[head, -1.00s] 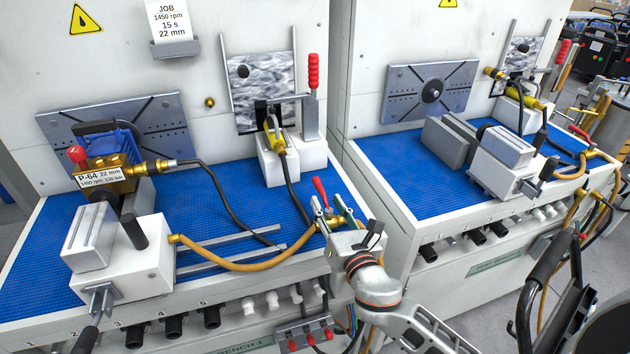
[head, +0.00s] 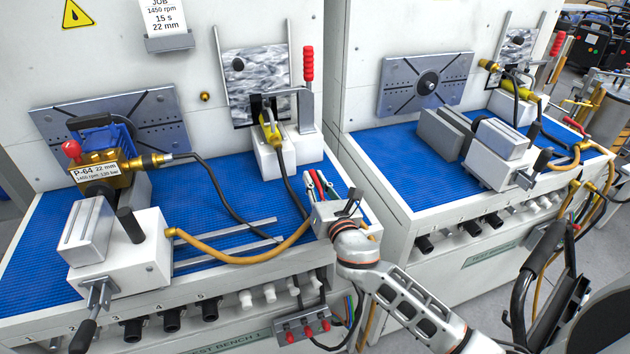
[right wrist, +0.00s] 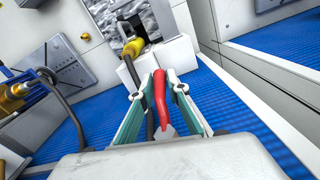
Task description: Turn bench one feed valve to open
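The bench one feed valve has a red lever handle (right wrist: 160,95), which stands up at the right front of the left bench. It also shows in the head view (head: 311,184), partly covered by the gripper. My right gripper (head: 322,182) reaches it from the front right. The valve body is mostly hidden behind my gripper. My left gripper is in neither view.
A yellow hose (head: 245,258) runs along the bench front to the valve area. A clamp with a red upright grip (head: 308,64) stands behind the gripper. A vise (head: 120,255) and a brass pump labelled P-64 (head: 100,172) fill the bench's left. A second bench (head: 410,150) stands right.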

